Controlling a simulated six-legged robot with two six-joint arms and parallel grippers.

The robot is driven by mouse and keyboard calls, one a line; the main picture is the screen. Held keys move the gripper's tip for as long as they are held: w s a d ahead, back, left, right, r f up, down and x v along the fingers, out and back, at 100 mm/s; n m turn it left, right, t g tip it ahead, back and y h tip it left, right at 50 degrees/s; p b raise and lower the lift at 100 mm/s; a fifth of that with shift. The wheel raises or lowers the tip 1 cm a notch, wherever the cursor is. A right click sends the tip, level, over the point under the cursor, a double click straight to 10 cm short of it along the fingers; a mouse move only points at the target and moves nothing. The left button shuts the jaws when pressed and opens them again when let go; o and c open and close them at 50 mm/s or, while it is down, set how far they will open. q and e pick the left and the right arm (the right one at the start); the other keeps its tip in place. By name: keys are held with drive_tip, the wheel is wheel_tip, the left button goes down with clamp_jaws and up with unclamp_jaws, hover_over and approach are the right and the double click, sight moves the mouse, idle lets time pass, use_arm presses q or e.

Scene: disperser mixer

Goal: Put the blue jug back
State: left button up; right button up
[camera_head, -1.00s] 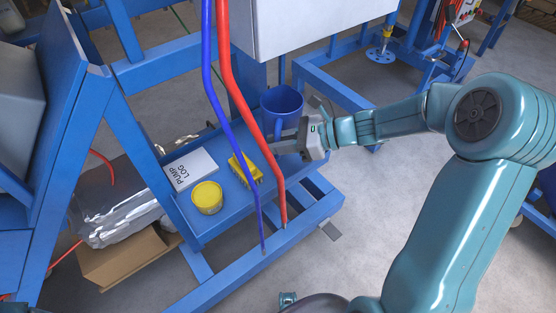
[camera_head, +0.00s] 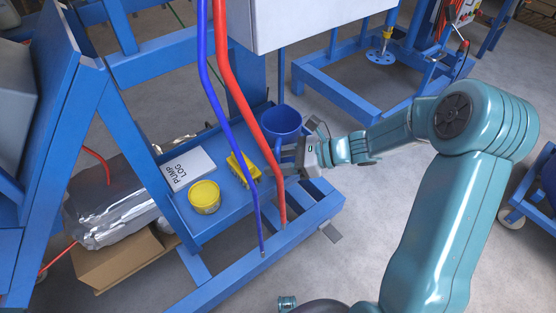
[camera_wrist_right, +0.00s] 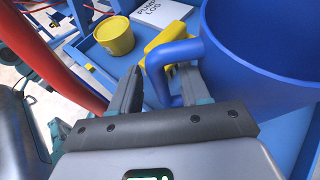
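The blue jug (camera_head: 282,120) stands upright at the far right end of the blue tray (camera_head: 225,207), apparently resting on it; its base is partly hidden by the hoses and my gripper. Its handle (camera_wrist_right: 157,75) faces my right gripper (camera_head: 285,152). In the right wrist view, the fingers of my right gripper (camera_wrist_right: 158,88) stand apart on both sides of the handle, with a gap showing beside it, so it looks open around the handle. My left gripper is not in view.
A red hose (camera_head: 243,92) and a blue hose (camera_head: 221,90) hang in front of the tray. A yellow tub (camera_head: 204,197), a yellow block (camera_head: 243,166) and the pump log (camera_head: 188,168) lie on the tray. A grey cabinet (camera_head: 310,18) is above the jug.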

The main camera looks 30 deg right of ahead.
drive_tip(key=shift+r, duration=0.2)
drive_tip(key=p+v, duration=0.2)
drive_tip(key=v, duration=1)
drive_tip(key=s+a+f+n+g+h, duration=0.3)
drive_tip(key=s+a+f+n+g, duration=0.1)
drive_tip(key=a+f+n, duration=0.7)
drive_tip(key=s+a+f+n+g+h, duration=0.3)
drive_tip(key=s+a+f+n, duration=0.4)
drive_tip(key=a+f+n, duration=0.5)
wheel_tip(320, 180, down, 5)
drive_tip(key=shift+a+f+n+g, duration=0.15)
drive_tip(key=shift+a+n+g, duration=0.15)
drive_tip(key=shift+n+g, duration=0.4)
drive_tip(key=shift+w+p, duration=0.1)
drive_tip(key=shift+p, duration=0.2)
